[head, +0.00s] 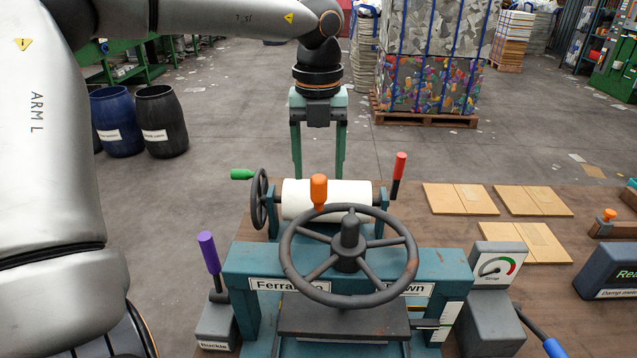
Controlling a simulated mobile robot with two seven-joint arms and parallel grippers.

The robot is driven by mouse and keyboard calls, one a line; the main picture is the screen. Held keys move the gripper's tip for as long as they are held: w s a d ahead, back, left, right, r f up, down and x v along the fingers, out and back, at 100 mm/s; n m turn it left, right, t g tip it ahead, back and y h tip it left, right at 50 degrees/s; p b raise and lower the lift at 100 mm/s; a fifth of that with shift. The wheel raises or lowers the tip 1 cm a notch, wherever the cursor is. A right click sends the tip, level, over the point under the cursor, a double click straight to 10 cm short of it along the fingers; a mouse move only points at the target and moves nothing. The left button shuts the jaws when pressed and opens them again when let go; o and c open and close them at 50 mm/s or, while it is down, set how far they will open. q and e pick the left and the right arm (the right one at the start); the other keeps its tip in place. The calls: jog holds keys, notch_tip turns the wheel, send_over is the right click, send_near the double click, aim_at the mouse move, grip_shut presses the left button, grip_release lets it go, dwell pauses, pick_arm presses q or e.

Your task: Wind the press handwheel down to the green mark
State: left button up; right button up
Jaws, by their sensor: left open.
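The press handwheel (348,246) is a dark, spoked wheel lying nearly flat on top of the teal press frame (240,262). An orange knob (318,190) stands up from the far side of its rim. A gauge (497,267) on the right of the press has a dial with a needle and a red and green arc. A pale strip (449,312) with small marks stands at the press's right post; its details are too small to read. My right gripper is out of view.
Behind the wheel is a white roller (345,194) with green-handled (242,174) and red-handled (400,166) cranks. A purple lever (208,252) stands left of the press, a blue-handled lever (553,348) right. Flat cardboard pieces (460,199) lie on the bench at right.

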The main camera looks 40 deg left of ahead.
aim_at(319, 177)
pick_arm(q)
jog(key=shift+f, duration=2.1)
jog(key=shift+c, duration=0.3)
grip_shut()
jog(key=shift+r, duration=0.1)
